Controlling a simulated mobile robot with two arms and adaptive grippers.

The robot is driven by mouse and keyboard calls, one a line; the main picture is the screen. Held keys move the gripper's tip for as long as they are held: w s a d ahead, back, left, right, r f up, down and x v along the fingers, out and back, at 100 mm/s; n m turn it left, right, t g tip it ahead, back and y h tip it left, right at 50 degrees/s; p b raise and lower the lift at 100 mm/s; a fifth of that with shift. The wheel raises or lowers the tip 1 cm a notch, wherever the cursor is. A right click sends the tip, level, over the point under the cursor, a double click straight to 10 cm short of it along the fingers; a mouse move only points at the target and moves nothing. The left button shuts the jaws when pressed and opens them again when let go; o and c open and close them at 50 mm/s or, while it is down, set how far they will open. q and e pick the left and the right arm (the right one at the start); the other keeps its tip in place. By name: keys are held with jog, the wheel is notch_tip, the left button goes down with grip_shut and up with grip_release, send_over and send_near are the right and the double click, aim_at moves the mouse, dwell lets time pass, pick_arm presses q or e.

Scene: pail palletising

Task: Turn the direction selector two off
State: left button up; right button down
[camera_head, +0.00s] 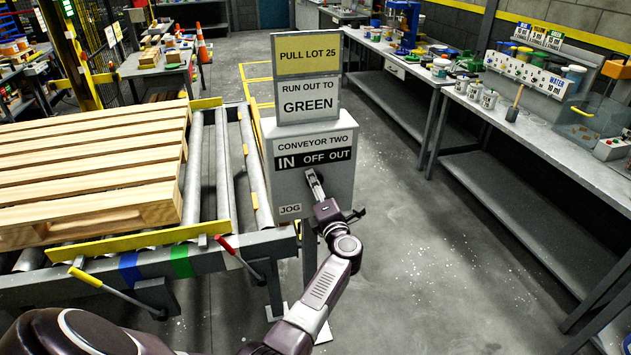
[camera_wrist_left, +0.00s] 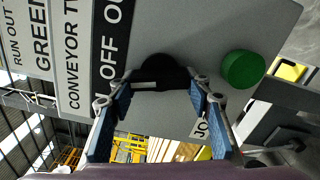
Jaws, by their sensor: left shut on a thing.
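The grey conveyor two control box (camera_head: 338,184) stands at the conveyor's right end, with a black IN / OFF / OUT strip (camera_head: 314,159). My left gripper (camera_head: 314,184) reaches its front from below and covers the selector in the head view. In the left wrist view, the black direction selector (camera_wrist_left: 160,72) sits between the blue-padded fingers of my left gripper (camera_wrist_left: 160,90), which is shut on it. A pale mark on the selector's left half faces the label strip. I cannot tell exactly which word it points at. My right gripper is out of view.
A green button (camera_wrist_left: 243,69) sits on the same panel beside the selector, near the JOG label (camera_head: 290,209). A wooden pallet (camera_head: 95,170) lies on the rollers at left. Red (camera_head: 236,254) and yellow-handled levers stick out in front. Floor on the right (camera_head: 430,270) is clear.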

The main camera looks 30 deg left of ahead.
pick_arm(q)
jog(key=shift+m+p, duration=0.95)
jog(key=shift+m, duration=0.65)
jog(key=o, duration=1.2)
jog(key=shift+c, duration=0.2)
